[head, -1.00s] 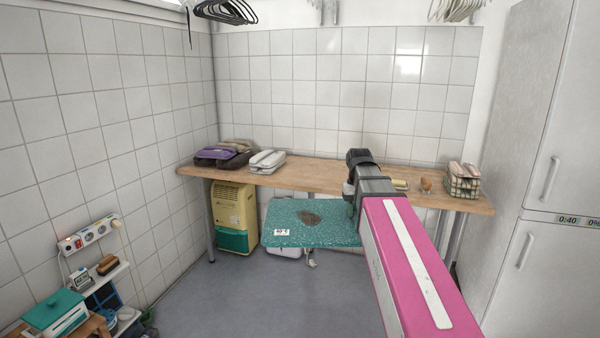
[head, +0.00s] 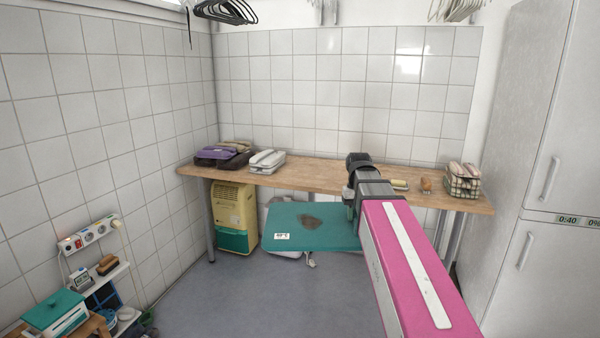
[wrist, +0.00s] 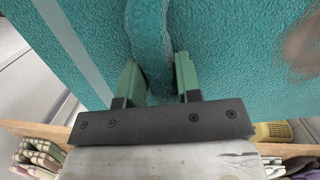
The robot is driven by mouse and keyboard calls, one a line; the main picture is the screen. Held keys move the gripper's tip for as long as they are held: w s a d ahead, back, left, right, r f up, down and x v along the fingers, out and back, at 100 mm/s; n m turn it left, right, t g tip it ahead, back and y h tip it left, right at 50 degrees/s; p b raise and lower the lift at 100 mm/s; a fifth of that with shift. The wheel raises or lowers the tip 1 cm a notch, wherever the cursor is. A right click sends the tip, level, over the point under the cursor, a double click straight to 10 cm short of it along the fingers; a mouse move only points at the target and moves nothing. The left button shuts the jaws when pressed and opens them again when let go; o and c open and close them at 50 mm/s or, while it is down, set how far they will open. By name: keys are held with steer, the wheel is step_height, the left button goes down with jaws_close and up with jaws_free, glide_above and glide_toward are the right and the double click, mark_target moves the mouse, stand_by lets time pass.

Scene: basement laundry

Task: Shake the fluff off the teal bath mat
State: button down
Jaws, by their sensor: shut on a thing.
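The teal bath mat (head: 335,238) is held out flat in front of the wooden counter, above the floor. Its upper face looks plain teal with no pale specks that I can make out. A brown patch (head: 310,222) marks its middle and a white label (head: 282,236) sits near its left front corner. In the wrist view my gripper (wrist: 159,82) is shut on a fold of the mat (wrist: 220,80), with a green finger on each side. The brown patch shows there at the right. The mat's underside is hidden.
The wooden counter (head: 320,178) carries a purple folded pile (head: 222,153), a white item (head: 266,160) and a wire basket (head: 463,182). A cream and teal appliance (head: 235,217) stands underneath. A tall white cabinet (head: 545,150) is at right. The grey floor in front is clear.

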step_height(320, 180, up, 5)
steer(key=shift+f, duration=0.1)
step_height(320, 180, down, 7)
steer(key=shift+r, duration=0.4)
